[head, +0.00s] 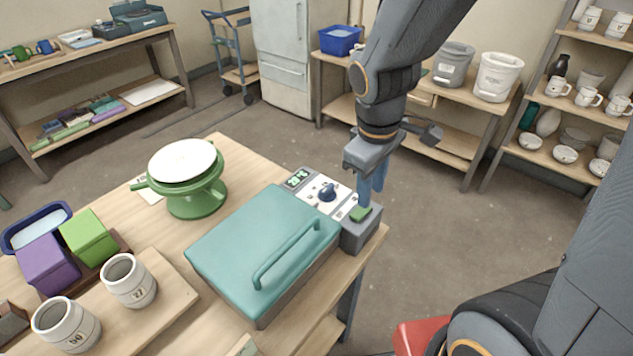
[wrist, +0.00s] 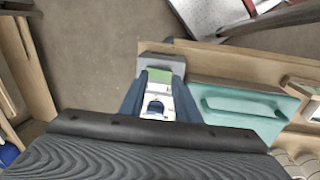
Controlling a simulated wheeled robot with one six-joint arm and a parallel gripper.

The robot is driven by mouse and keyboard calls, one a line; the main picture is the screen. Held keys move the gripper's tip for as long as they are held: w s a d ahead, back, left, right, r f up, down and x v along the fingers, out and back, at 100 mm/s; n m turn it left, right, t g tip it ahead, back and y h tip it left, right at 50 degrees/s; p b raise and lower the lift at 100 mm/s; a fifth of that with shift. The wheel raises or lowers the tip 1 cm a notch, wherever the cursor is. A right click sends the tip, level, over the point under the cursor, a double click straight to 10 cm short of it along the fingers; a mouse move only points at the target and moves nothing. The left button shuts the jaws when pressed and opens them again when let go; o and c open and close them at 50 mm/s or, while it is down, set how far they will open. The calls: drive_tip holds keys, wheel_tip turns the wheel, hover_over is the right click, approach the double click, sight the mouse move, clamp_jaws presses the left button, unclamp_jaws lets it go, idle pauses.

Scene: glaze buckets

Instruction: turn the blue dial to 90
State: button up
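The blue dial (head: 328,192) sits on the white control panel (head: 313,189) at the back of the teal-lidded machine (head: 255,250). A small display (head: 297,179) with lit green characters is beside it; it seems to read about 20, but it is too small to be sure. My gripper (head: 371,190) points down to the right of the dial, above the machine's grey end box, apart from the dial. In the wrist view the fingers of my gripper (wrist: 158,100) are spread and empty. The dial (wrist: 155,107) shows between them, partly hidden by my wrist.
A green button (head: 361,214) tops the grey box near my fingertips. The lid's raised handle (head: 287,255) stands in front. A green turntable (head: 190,190) is to the left. Two mugs stand on a board (head: 175,290) at front left. The space above the panel is clear.

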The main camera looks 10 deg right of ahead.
drive_tip(key=w+a+n+h, duration=0.1)
drive_tip(key=w+a+n, duration=0.25)
drive_tip(key=n, duration=0.55)
drive_tip(key=n+t+h, duration=0.1)
drive_tip(key=n+t, duration=0.1)
drive_tip(key=n, duration=0.8)
approach(327, 188)
drive_tip(key=x, duration=0.8)
drive_tip(key=shift+w+f+b, duration=0.1)
drive_tip(key=shift+b, duration=0.25)
drive_tip(key=shift+c, duration=0.2)
clamp_jaws()
